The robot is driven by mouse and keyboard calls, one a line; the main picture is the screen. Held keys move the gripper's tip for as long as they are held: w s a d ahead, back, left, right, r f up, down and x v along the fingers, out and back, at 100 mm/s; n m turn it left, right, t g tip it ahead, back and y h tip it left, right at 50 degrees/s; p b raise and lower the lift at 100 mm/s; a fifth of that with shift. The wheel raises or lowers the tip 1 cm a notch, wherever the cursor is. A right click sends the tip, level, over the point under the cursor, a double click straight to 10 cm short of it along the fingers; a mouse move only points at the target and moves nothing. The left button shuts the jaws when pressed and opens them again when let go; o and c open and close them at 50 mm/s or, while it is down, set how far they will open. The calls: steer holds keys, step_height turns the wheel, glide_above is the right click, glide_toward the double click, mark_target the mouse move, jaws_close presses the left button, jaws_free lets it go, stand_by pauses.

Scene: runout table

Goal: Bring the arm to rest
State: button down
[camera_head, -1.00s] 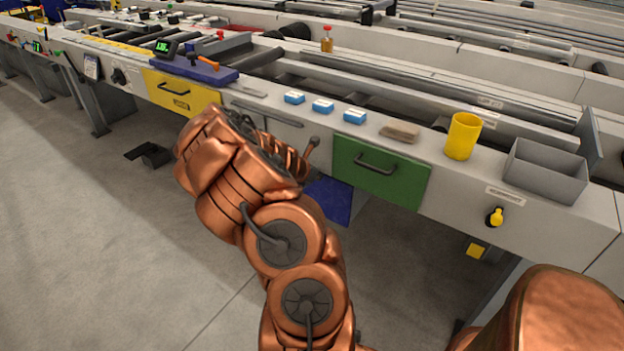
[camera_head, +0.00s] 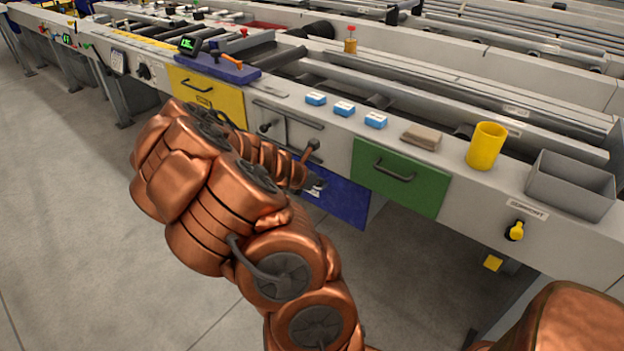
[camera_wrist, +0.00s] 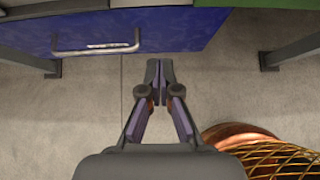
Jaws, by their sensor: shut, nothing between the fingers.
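My copper-coloured arm (camera_head: 215,185) is bent in front of the runout table, on the aisle side. In the wrist view my gripper (camera_wrist: 160,72) is shut and empty, its fingertips together over bare floor. In the head view the gripper's fingers are hidden or too unclear to make out behind the arm's far end. The blue drawer (camera_head: 345,200) is close beyond the arm's end. It also shows at the top of the wrist view (camera_wrist: 190,25) with its bar handle (camera_wrist: 95,48).
The table front carries a yellow drawer (camera_head: 222,98) and a green drawer (camera_head: 400,182). On top stand blue-and-white boxes (camera_head: 344,108), a tan block (camera_head: 421,137), a yellow cup (camera_head: 486,146) and a grey bin (camera_head: 570,188). The floor (camera_head: 70,200) at left is clear.

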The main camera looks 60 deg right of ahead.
steer(key=shift+v, duration=1.3)
